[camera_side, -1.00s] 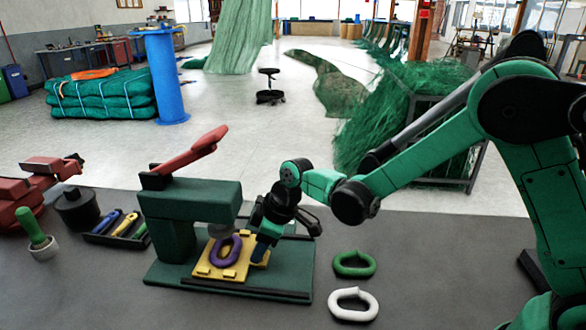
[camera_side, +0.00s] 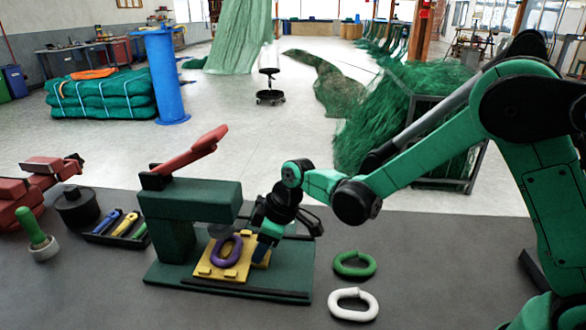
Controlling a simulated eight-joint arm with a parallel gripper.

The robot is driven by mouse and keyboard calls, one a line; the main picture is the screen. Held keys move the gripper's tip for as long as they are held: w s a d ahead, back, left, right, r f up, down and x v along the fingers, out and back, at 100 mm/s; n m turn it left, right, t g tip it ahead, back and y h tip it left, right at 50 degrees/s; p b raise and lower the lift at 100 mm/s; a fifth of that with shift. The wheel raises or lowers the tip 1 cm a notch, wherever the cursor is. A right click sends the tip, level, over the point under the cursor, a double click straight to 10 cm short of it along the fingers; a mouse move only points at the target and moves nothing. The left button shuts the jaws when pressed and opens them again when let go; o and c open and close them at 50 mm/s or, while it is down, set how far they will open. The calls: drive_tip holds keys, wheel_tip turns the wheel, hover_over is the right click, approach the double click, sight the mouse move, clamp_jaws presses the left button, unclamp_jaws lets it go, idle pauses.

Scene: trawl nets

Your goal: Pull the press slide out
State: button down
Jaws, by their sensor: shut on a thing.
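The press (camera_side: 190,203) is a dark green frame on a green base, with a red lever (camera_side: 190,152) raised to the upper right. The press slide (camera_side: 207,270) is a yellow plate on the base, partly in front of the press head. A purple ring (camera_side: 227,251) lies on the slide. My gripper (camera_side: 264,252) is at the slide's right end, to the right of the ring, and is shut on the slide there. The fingers partly hide the grasped part.
A green link (camera_side: 354,264) and a white link (camera_side: 353,304) lie on the bench right of the press. Left of it are a tray of tools (camera_side: 115,228), a dark round pot (camera_side: 77,207), a green-handled tool (camera_side: 33,228) and a red vise (camera_side: 25,195). The front bench is clear.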

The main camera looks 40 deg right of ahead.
drive_tip(key=s+d, duration=0.7)
drive_tip(key=c, duration=0.5)
unclamp_jaws()
drive_tip(key=shift+v, duration=2.8)
drive_tip(key=shift+r, duration=0.1)
drive_tip(key=s+r+m+t+h, duration=0.1)
drive_tip(key=r+m, duration=0.1)
drive_tip(key=m, duration=0.1)
drive_tip(key=s+d+r+m+t+h, duration=0.1)
drive_tip(key=s+r+m, duration=0.1)
drive_tip(key=m, duration=0.1)
drive_tip(key=s+d+r+m+t+h, duration=0.1)
drive_tip(key=r+m+t, duration=0.1)
drive_tip(key=m, duration=0.1)
drive_tip(key=shift+s, duration=0.35)
